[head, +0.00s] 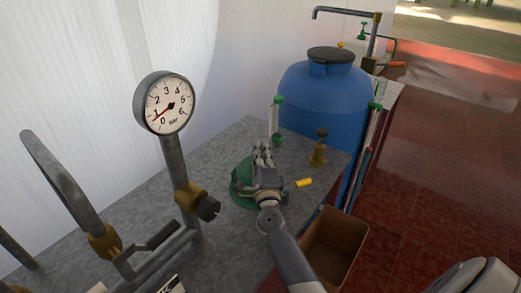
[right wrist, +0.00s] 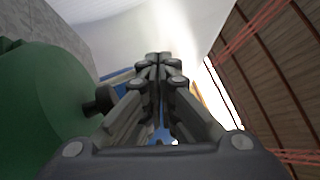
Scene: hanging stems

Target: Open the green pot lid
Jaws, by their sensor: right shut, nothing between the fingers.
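The green pot (head: 239,184) stands on the grey counter and is partly hidden behind my right gripper. In the right wrist view a large rounded green surface of the pot (right wrist: 45,110) fills the left side, with a dark knob (right wrist: 103,100) sticking out toward the fingers. My right gripper (head: 263,148) is over the right side of the pot, its fingers shut together and empty. The fingers also show in the right wrist view (right wrist: 158,62), to the right of the knob and apparently apart from it. I cannot tell where the lid's edge is. My left gripper is not in view.
A pressure gauge (head: 166,104) on a pipe stands left of the pot. A yellow piece (head: 304,182) and a brass valve (head: 319,150) are to its right on the counter (head: 225,143). A blue barrel (head: 318,95) stands behind. A brown box (head: 335,243) is below the counter's right edge.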

